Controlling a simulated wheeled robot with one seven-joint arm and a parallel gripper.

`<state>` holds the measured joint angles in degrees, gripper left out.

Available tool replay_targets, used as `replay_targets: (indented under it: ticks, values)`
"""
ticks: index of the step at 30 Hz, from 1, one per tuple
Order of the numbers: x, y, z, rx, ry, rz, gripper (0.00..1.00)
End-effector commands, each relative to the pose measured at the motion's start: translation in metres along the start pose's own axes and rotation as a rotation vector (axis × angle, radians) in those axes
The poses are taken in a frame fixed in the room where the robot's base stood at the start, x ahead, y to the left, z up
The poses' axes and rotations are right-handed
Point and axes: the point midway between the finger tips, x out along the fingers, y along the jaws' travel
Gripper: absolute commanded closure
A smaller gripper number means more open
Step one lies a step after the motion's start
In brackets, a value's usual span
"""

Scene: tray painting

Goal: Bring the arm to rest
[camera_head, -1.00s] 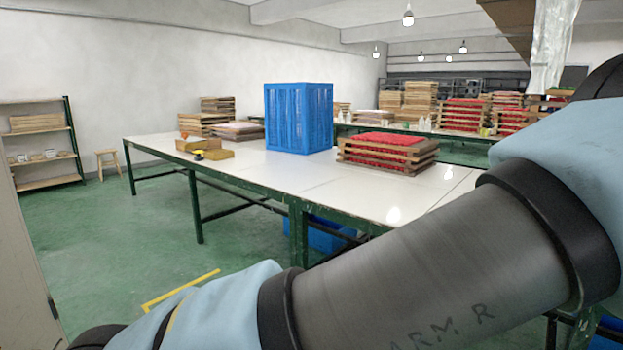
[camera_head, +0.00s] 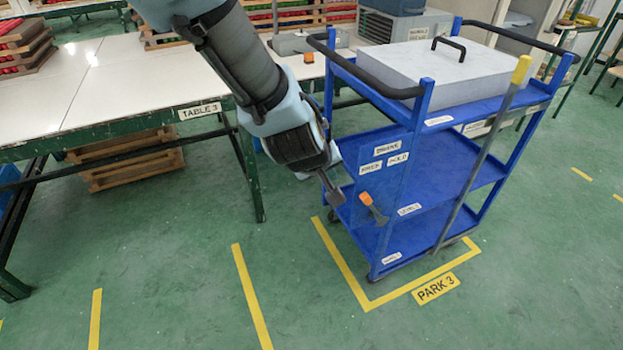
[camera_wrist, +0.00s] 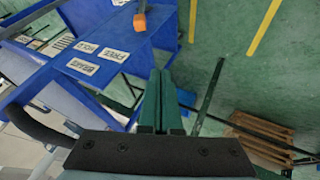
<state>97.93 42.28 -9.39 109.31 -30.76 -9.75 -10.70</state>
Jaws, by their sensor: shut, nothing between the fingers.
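My gripper (camera_head: 334,194) hangs at the end of my arm, pointing down, in front of the left end of a blue trolley. In the wrist view its two green fingers (camera_wrist: 160,75) lie side by side, closed together with nothing between them. The blue trolley (camera_head: 420,150) stands inside yellow floor lines marked PARK 3. Its end panel carries labels reading BRAKE, FREE and HOLD. A lever with an orange tip (camera_head: 366,198) sticks out below these labels, right of my gripper. The orange tip also shows in the wrist view (camera_wrist: 140,21), apart from the fingers.
A grey lidded box (camera_head: 440,75) sits on the trolley's top shelf. A yellow-tipped bar (camera_head: 521,68) leans along its near side. TABLE 3 (camera_head: 120,80) stands at the left, with wooden trays (camera_head: 125,160) under it. The green floor in front is clear.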

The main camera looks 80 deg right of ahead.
Motion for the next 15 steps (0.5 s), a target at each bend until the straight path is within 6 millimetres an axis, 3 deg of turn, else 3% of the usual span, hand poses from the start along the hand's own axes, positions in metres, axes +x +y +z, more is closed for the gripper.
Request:
replay_targets:
  ticks: [6,15]
  values:
    - [-0.029,0.0,0.0,0.001,0.0,0.0,1.0]
    - [-0.039,0.0,0.0,0.0,-0.001,-0.001,1.0]
